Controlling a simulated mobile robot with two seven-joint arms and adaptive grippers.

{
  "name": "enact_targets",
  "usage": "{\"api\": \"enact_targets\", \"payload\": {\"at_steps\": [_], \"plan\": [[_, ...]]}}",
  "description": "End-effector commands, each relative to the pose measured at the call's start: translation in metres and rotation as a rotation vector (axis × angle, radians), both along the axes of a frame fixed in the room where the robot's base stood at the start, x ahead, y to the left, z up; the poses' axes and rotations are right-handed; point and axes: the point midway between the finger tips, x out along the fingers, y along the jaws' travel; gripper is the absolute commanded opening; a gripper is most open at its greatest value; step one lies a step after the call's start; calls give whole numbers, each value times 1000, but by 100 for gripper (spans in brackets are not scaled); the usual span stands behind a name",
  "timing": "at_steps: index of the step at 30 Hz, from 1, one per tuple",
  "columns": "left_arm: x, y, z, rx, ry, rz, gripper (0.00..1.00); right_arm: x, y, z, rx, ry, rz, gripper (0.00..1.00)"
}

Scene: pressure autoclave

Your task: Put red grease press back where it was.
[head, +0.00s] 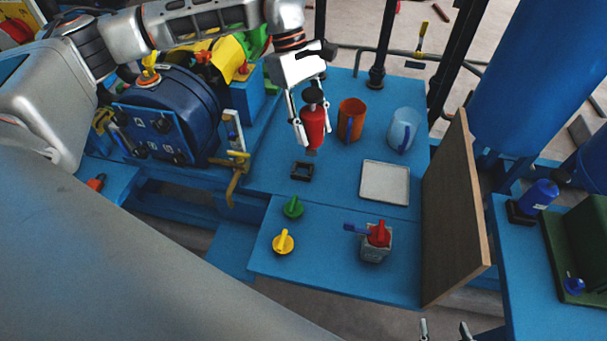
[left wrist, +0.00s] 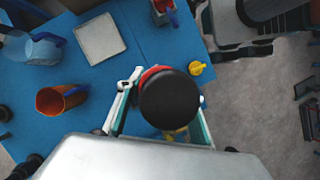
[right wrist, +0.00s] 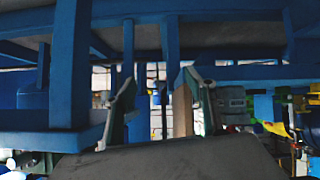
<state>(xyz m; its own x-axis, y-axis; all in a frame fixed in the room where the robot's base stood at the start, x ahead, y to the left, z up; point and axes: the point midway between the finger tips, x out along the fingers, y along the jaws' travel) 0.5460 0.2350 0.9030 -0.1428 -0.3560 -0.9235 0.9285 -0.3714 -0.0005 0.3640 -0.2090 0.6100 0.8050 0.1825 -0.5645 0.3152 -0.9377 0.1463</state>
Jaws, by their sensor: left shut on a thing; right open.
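The red grease press (head: 313,126) has a red body and a black cap; it hangs upright in my left gripper (head: 311,118) above the blue table. In the left wrist view its black top (left wrist: 169,98) fills the space between the fingers. A small black square holder (head: 302,171) sits on the table just below and slightly left of the press in the head view. It looks empty. My right gripper (head: 446,332) is open and empty at the bottom edge of the head view; the right wrist view shows its fingers (right wrist: 160,100) apart in front of blue beams.
An orange mug (head: 351,120) and a clear jug (head: 403,130) stand behind right of the press. A white tray (head: 385,183) lies to the right. Green (head: 293,207) and yellow (head: 283,242) knobs and a red-handled valve block (head: 376,243) are nearer. A wooden panel (head: 455,210) stands at the right.

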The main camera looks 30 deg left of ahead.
Motion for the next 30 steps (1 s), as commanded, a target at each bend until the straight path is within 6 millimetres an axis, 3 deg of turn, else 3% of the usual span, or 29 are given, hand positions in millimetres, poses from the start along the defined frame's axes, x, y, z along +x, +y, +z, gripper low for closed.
{"api": "enact_targets", "payload": {"at_steps": [11, 21, 30], "plan": [[33, 16, -11, -1, 2, 540, 1, 0, -3, -16, -13, 3, 1, 55], [64, 43, -16, 0, 1, 1039, 1, -8, -5, -34, -27, 24, 7, 55], [83, 65, -15, -1, 0, 1360, 1, -10, -7, -43, -35, 34, 8, 55]]}}
